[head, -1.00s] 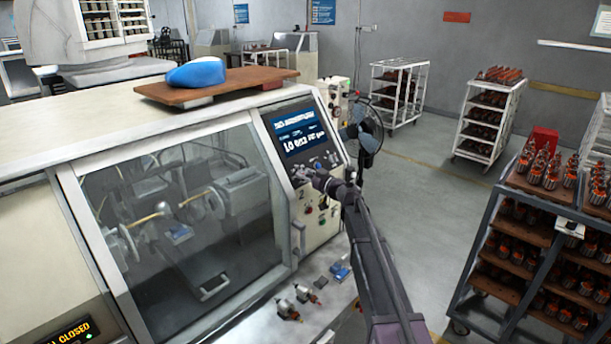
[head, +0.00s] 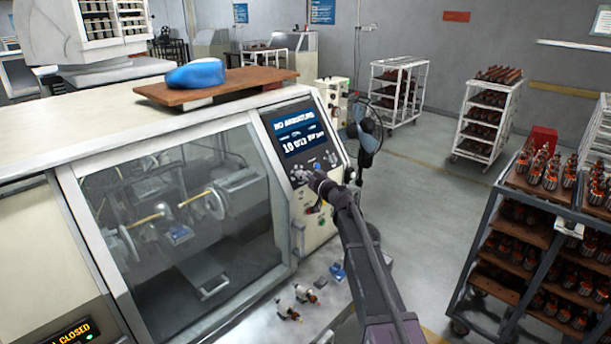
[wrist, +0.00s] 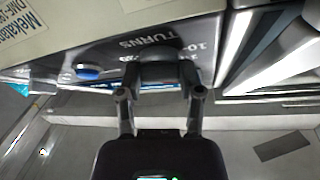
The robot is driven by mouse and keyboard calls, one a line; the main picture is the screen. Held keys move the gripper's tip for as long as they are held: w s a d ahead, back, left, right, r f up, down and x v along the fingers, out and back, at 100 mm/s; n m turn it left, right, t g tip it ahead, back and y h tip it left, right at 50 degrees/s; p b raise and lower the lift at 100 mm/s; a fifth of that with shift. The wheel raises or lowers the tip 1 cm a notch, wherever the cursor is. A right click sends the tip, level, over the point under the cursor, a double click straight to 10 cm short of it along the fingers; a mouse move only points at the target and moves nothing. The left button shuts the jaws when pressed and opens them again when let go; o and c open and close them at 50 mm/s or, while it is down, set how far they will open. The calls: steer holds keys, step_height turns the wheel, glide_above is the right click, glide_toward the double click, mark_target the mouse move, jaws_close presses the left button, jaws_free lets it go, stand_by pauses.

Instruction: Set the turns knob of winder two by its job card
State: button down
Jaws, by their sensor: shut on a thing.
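The winder's control panel (head: 331,164) is on the right end of a large machine with a window. Its lit screen (head: 299,131) reads "NO ARMATURE" with a smaller line below that seems to include 10. My gripper (head: 306,176) is at the panel below the screen. In the wrist view my gripper (wrist: 160,92) is shut on the dark round turns knob (wrist: 160,68), one finger on each side. The label "TURNS" and some scale numbers show beside the knob, which partly hides them. Its pointer is not clear. I cannot make out a job card.
A blue button (wrist: 88,71) is close beside the knob. Small armatures (head: 289,310) lie on the ledge below the panel. A fan (head: 368,135) stands behind the panel. A loaded cart (head: 478,255) stands at the right, with open floor between.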

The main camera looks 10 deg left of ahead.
steer(key=shift+a+r+m+t+h+p, duration=0.1)
steer(key=shift+m+t+h+p, duration=0.25)
steer(key=shift+m+h, duration=0.65)
steer(key=shift+a+r+m+t+h+p, duration=0.1)
steer(key=shift+m+t+h+p, duration=0.3)
steer(key=shift+m, duration=1)
steer(key=shift+d+f+m+h+p, duration=0.1)
steer(key=shift+m+h+p, duration=0.2)
steer(key=shift+m+h, duration=0.7)
steer(key=shift+c, duration=1.3)
jaws_free()
steer(key=shift+f+n+g+y+b, duration=0.1)
steer(key=shift+n+g+y+b, duration=0.45)
steer(key=shift+n+y, duration=0.85)
